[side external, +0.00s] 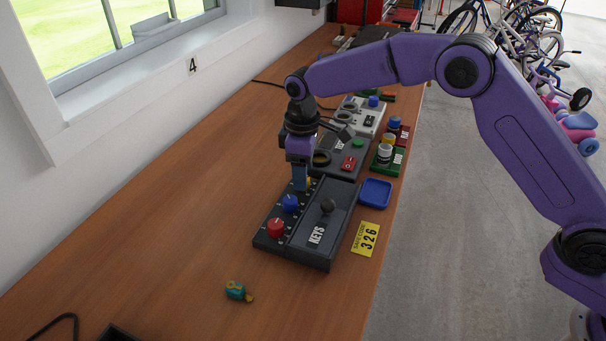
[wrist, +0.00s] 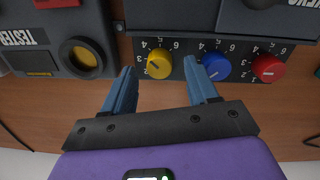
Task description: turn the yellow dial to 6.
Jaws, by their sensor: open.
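The yellow dial (wrist: 159,64) sits on a dark panel with white numbers around it, in a row with a blue dial (wrist: 216,66) and a red dial (wrist: 268,68). A dark pointer mark shows on the yellow dial, but I cannot tell its exact number. My gripper (side external: 300,188) is open, and its blue fingers point down at the panel. In the wrist view the fingertips lie on either side of the yellow dial, apart from it, the right one between the yellow and blue dials. In the side view the fingers mostly hide the yellow dial.
Beside the dials is a box labelled KEYS (side external: 316,235) with a black knob (side external: 327,206). A blue tray (side external: 376,193) and a yellow 326 card (side external: 367,238) lie to its right. A tester box (wrist: 50,40) stands close by. The bench left of the panel is clear.

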